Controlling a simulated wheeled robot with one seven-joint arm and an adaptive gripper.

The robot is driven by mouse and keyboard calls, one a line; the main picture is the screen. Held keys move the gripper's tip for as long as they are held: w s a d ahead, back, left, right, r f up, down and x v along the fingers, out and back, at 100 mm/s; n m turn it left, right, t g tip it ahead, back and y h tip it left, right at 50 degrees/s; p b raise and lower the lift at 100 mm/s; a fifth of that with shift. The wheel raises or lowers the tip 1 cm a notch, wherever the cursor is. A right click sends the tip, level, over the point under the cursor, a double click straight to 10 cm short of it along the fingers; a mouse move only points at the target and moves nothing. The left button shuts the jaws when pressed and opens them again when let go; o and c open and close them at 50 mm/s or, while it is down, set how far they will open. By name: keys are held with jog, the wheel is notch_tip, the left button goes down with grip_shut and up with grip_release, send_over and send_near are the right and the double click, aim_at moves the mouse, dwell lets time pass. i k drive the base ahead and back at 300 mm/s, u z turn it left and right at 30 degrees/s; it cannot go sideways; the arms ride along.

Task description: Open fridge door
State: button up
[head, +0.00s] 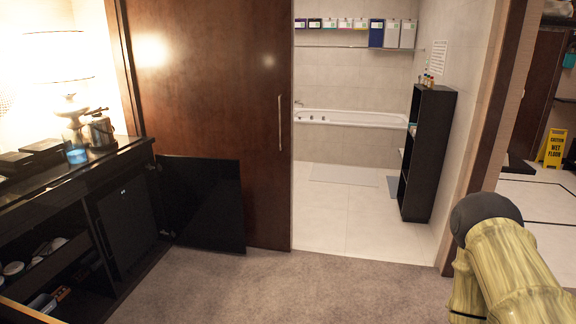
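The fridge (125,222) is a black box set in the low dark cabinet (75,185) at the left. Its front is a plain dark panel, which looks shut. I cannot make out a handle on it. A black cabinet door (204,203) stands swung open to the right of the fridge, in front of the brown wooden door. Part of my arm shows at the lower right, far from the fridge. My gripper is out of view.
Open shelves with cups (50,246) are left of the fridge. A kettle (100,130) and a blue glass (76,148) stand on the cabinet top. The carpet (270,285) ahead is clear. A black shelf unit (426,152) stands in the bathroom beyond the brown sliding door (215,90).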

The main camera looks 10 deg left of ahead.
aim_at(125, 218)
jog(key=u, duration=0.05)
jog(key=i, duration=1.6)
jog(key=u, duration=0.65)
jog(key=i, duration=1.15)
jog(key=u, duration=2)
jog(key=i, duration=0.95)
jog(key=u, duration=0.7)
